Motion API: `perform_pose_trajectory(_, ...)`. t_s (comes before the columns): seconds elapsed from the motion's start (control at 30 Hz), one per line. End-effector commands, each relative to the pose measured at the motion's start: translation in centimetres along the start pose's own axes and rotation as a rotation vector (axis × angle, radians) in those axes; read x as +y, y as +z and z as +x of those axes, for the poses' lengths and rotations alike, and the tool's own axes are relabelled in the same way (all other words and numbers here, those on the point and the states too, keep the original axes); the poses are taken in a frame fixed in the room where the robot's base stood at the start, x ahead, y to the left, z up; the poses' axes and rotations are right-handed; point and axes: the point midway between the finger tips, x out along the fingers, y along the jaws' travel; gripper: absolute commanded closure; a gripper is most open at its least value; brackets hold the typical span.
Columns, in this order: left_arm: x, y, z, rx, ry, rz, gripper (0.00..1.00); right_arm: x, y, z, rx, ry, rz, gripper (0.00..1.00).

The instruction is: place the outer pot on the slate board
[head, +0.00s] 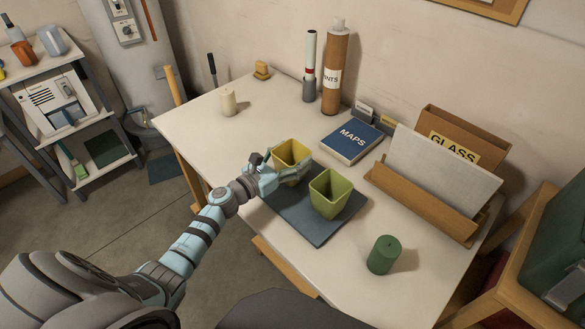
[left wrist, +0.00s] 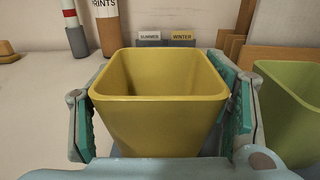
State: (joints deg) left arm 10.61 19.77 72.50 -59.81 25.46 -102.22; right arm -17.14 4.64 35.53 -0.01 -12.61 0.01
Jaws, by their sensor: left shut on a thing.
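A yellow square pot (head: 291,156) is at the back-left part of the slate board (head: 318,236). I cannot tell whether its base touches the board. My left gripper (head: 277,172) is shut on this pot; in the left wrist view the pot (left wrist: 160,110) stands upright between the green-padded fingers. A green square pot (head: 329,195) stands upright on the board, to the right of the yellow one, and shows at the right edge of the left wrist view (left wrist: 292,100). Which pot is the outer one is not marked. My right gripper is not in view.
A blue MAPS book (head: 351,142) lies behind the board. A wooden file holder (head: 420,200) stands to the right, and a green cylinder (head: 383,254) in front right.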

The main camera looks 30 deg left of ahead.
Motion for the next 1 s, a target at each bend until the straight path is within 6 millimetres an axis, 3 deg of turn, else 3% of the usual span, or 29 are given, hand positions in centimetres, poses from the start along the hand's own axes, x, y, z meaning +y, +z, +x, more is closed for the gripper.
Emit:
perform_pose_trajectory(0.07, -0.02, -1.19, 0.05, -0.002, -0.001, 0.0, 0.75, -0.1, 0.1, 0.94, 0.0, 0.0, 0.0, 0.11)
perform_pose_trajectory(0.43, 0.01, -1.35, 0.02, -0.002, 0.0, 0.001, 0.75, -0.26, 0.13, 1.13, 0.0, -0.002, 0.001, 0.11)
perform_pose_trajectory(0.47, 0.01, -1.3, 0.0, -0.001, 0.0, 0.001, 0.26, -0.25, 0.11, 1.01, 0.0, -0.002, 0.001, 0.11)
perform_pose_trajectory(0.57, 0.01, -1.24, 0.0, -0.001, 0.0, 0.001, 0.1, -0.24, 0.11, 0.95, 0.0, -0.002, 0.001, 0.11)
perform_pose_trajectory(1.0, 0.03, -0.78, -0.26, 0.0, 0.0, 0.001, 0.1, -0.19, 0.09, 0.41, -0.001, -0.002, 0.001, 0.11)
